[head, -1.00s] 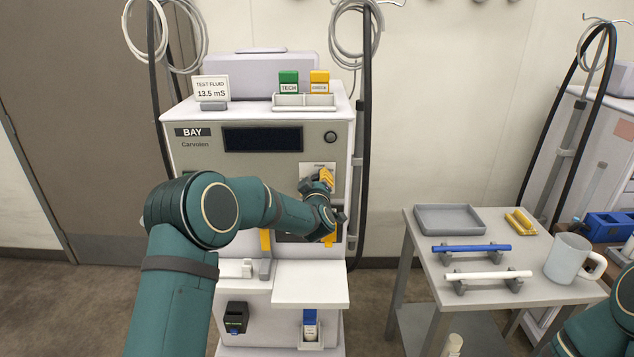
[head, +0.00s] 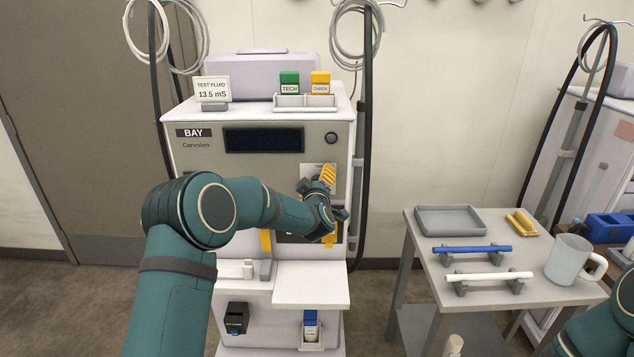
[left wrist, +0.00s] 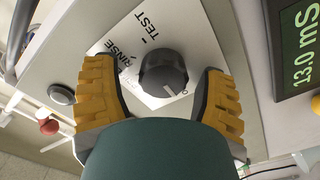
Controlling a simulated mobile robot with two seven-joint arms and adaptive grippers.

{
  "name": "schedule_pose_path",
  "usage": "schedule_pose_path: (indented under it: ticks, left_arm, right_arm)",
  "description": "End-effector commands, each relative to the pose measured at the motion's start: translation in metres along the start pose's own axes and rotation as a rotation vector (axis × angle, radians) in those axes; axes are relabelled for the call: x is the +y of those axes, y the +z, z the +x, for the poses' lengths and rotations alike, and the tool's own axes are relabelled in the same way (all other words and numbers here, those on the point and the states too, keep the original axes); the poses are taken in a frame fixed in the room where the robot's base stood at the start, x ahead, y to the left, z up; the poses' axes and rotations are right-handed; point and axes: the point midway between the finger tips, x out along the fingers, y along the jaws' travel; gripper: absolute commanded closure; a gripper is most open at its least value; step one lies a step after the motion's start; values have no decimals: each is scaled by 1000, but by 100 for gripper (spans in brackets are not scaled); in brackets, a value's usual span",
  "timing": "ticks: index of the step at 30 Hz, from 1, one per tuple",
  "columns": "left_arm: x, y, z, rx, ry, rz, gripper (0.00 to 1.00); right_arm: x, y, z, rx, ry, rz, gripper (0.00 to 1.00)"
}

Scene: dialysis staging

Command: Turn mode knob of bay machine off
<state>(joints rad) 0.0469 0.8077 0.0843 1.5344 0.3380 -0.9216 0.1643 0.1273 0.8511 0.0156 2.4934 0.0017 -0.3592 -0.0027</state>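The bay machine (head: 195,165), a light cabinet marked BAY, stands at the centre of the head view. Its mode knob (left wrist: 163,73) is dark and round, on a white plate lettered TEST and RINSE, in the left wrist view. A small white mark shows at its lower edge; which setting it points to, I cannot tell. My left gripper (left wrist: 156,78) is open, with one yellow-padded finger on each side of the knob and visible gaps between. In the head view the gripper hides the knob. My right arm shows at the lower right corner; its gripper is out of frame.
A shelf (head: 310,290) juts from the machine below my left gripper. A black pole (head: 366,130) stands along its right side. A side cart (head: 410,240) to the right bears a grey tray (head: 450,220), blue and white bars and a mug (head: 568,258).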

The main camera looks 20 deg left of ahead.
Motion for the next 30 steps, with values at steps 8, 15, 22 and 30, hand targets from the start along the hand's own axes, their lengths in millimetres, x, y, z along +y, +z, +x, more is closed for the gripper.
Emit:
schedule_pose_path:
  ticks: [8,15,22,30]
  left_arm:
    - [-1,2,-4,-5,-2,2,28]
    - [-1,2,-34,-8,-2,3,28]
    - [0,2,-79,-6,-1,2,28]
    - [0,1,-114,-4,-1,0,28]
  right_arm:
    - [0,0,0,0,0,0,53]
    - [0,0,0,0,0,0,53]
    - [0,0,0,0,0,0,53]
    - [0,0,0,0,0,0,53]
